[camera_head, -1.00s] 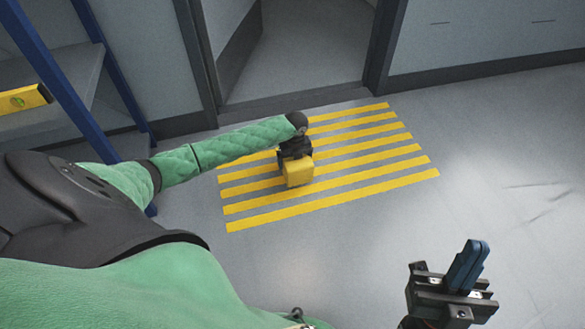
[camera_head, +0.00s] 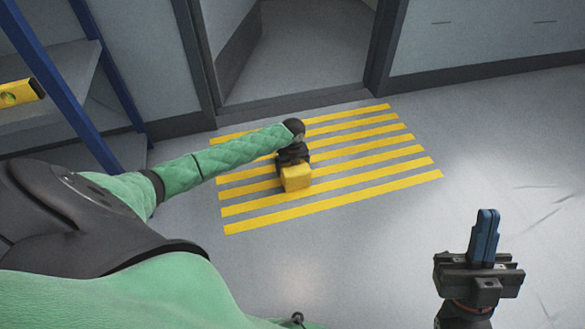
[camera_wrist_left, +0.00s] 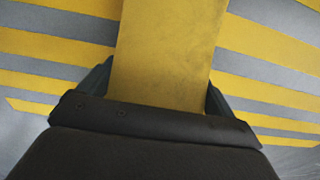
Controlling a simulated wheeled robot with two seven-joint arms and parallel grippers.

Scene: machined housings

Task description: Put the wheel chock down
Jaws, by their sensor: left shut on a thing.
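The yellow wheel chock (camera_head: 296,177) is at the end of my left arm, over the yellow-striped floor area in the head view. My left gripper (camera_head: 293,160) is shut on it. In the left wrist view the chock (camera_wrist_left: 168,55) fills the middle, between the fingers of my left gripper (camera_wrist_left: 160,88), with floor stripes behind it. I cannot tell whether the chock touches the floor. My right gripper (camera_head: 485,238) is at the lower right, away from the chock, its blue fingers close together with no object seen between them.
Yellow stripes (camera_head: 370,185) mark the grey floor before a doorway (camera_head: 300,50). A blue-framed shelf (camera_head: 55,85) stands at the left with a yellow spirit level (camera_head: 20,93) on it. The floor to the right of the stripes is clear.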

